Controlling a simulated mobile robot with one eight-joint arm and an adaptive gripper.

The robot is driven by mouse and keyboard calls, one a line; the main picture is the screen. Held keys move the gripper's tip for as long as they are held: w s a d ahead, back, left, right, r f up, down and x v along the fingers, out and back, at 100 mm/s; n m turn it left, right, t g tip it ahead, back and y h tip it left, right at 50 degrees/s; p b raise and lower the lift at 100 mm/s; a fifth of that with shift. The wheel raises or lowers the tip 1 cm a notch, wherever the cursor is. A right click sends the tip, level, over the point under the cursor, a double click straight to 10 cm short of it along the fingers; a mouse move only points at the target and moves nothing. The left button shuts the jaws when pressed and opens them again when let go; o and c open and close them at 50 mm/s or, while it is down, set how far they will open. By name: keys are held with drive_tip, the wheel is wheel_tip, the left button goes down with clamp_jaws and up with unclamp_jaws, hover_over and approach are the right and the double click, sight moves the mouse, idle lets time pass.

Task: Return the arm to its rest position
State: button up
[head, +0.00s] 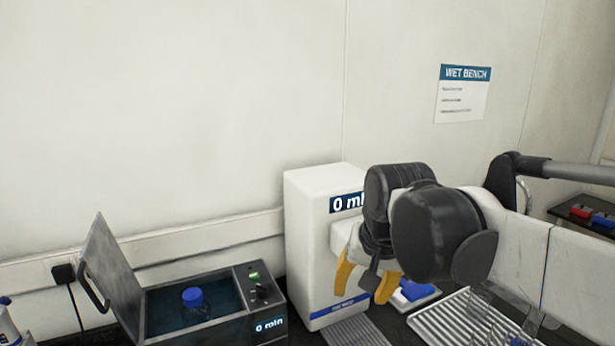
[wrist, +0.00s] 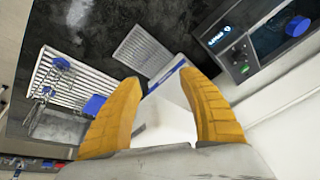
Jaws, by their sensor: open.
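My dark and white arm reaches in from the right in the head view and hides part of the machine. The fingertips point down, above the bench.
A water bath (head: 258,290) with its lid raised holds a blue-capped bottle (head: 193,298). A metal rack (head: 462,318) stands at the lower right, with a blue item (head: 418,290) behind it. A dark tray (head: 585,214) with red and blue pieces is at the far right.

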drive_tip(key=s+d+f+n+t+b, duration=0.2)
drive_tip(key=s+d+f+t+b, duration=0.1)
drive_tip(key=s+d+f, duration=0.6)
drive_tip(key=s+f+b, duration=0.1)
drive_tip(key=s+f, duration=0.2)
drive_tip(key=s, duration=0.1)
drive_tip(key=shift+d+f+h, duration=0.15)
drive_tip(key=shift+f+h, duration=0.25)
idle(0.9)
